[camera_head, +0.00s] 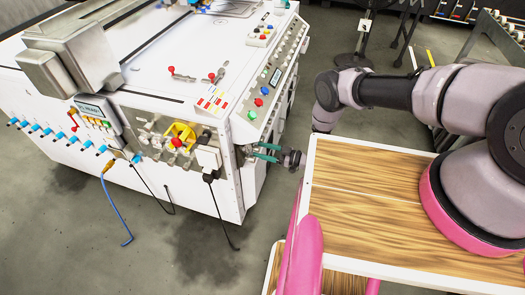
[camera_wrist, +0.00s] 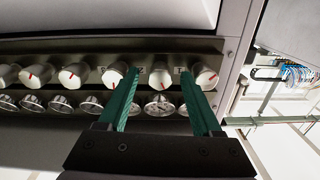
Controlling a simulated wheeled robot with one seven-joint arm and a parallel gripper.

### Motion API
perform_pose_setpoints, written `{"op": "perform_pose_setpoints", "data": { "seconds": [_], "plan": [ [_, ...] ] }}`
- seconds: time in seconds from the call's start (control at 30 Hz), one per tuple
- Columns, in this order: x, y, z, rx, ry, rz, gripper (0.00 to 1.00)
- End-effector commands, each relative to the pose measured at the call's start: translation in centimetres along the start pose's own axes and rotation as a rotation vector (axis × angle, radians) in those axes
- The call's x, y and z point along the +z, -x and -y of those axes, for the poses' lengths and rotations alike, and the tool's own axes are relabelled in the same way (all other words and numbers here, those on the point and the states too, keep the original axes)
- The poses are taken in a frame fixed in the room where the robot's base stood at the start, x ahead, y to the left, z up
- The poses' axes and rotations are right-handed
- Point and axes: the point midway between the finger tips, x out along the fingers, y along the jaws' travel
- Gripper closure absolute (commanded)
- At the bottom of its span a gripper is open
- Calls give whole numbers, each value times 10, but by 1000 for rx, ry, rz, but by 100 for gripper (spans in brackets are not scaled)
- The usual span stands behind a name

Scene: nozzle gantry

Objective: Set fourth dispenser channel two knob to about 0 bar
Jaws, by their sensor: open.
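In the wrist view, a row of pale round knobs, each with a red mark, runs along a dark metal panel (camera_wrist: 90,45). A row of round gauges (camera_wrist: 60,104) sits below the knobs. My gripper (camera_wrist: 159,76) is open, with one green finger on each side of the second knob from the right (camera_wrist: 160,72). I cannot tell whether the fingers touch it. The rightmost knob (camera_wrist: 206,74) is partly behind the right finger. In the head view my gripper (camera_head: 256,151) is at the machine's right side; the knobs there are hidden.
The white machine (camera_head: 215,112) fills the left of the head view, with buttons on its sloped edge. A black cable (camera_head: 219,207) hangs near its corner. A wood-topped surface (camera_head: 375,193) lies at the right. Grey floor is open in front.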

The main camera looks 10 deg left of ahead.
Motion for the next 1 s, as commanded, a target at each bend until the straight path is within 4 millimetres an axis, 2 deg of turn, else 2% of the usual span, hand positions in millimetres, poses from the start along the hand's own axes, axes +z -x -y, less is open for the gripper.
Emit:
{"op": "perform_pose_setpoints", "data": {
  "seconds": [0.13,0.27,0.3,0.67,1.0],
  "plan": [
    [0,0,0,0,0,0,34],
    [0,0,0,0,0,0,83],
    [0,0,0,0,0,0,99],
    [0,1,-1,1,34,0,100],
    [0,1,-1,2,250,-1,100]
  ]
}}
